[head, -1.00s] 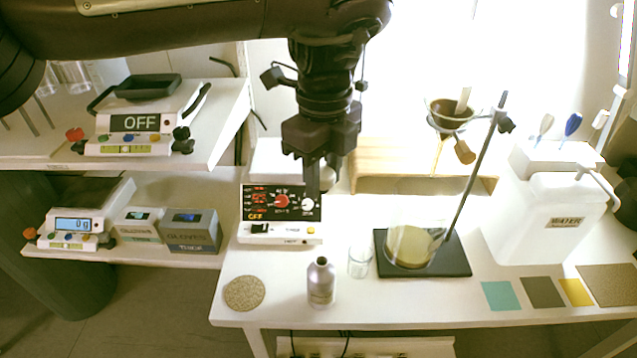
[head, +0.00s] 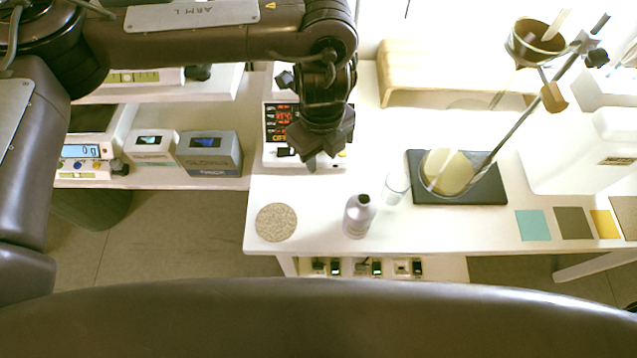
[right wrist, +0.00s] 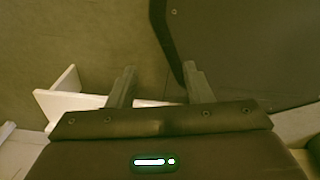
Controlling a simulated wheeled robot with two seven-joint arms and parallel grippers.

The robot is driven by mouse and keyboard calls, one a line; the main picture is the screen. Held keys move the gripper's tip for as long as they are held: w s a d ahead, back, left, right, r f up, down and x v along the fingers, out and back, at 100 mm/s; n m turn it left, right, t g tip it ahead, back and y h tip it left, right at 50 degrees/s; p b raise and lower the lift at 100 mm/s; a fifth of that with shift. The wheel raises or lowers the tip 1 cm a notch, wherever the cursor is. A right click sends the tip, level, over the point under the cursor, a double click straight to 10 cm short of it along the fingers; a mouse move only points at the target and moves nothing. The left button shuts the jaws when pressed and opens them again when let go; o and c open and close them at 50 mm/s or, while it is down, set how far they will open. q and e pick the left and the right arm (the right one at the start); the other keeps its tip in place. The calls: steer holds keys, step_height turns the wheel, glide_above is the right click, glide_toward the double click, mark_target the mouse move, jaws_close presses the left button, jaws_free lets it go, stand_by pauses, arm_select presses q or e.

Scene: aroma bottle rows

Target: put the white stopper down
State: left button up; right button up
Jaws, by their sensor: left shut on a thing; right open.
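My left gripper (head: 324,160) points down in the head view, above the front of the stirrer box with the red display (head: 283,125). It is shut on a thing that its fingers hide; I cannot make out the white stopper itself. A grey bottle (head: 358,217) stands upright on the white table (head: 320,242), nearer the front edge and apart from the gripper. A round cork mat (head: 276,222) lies flat to the left of the bottle, with nothing on it. My right gripper (right wrist: 158,86) is open and empty in the right wrist view, over the floor.
A small glass (head: 396,188) stands just behind the bottle. A beaker (head: 447,172) stands on a dark stand base (head: 487,190) with a slanted rod and funnel. Coloured squares, including a teal one (head: 532,225), lie at right. Table between mat and bottle is bare.

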arm_select(q)
step_height(320, 180, down, 5)
steer(key=b, duration=0.1)
glide_above(320, 195)
step_height(320, 195, down, 5)
steer(key=shift+r, duration=0.1)
steer(key=shift+f, duration=0.3)
step_height(320, 195, down, 3)
steer(key=shift+f+b, duration=0.15)
steer(key=shift+b, duration=0.55)
steer(key=shift+f, duration=0.2)
arm_select(e)
steer(key=shift+w+a+f, duration=0.15)
steer(key=shift+w+f, duration=0.15)
steer(key=shift+f, duration=0.3)
steer(key=shift+w+a+f, duration=0.1)
steer(key=shift+w+f, duration=0.15)
steer(key=shift+f, duration=0.35)
arm_select(q)
steer(key=shift+f, duration=0.1)
arm_select(e)
steer(key=shift+d+f, duration=0.1)
arm_select(q)
steer(key=o, duration=1)
arm_select(e)
steer(key=shift+w+d, duration=0.1)
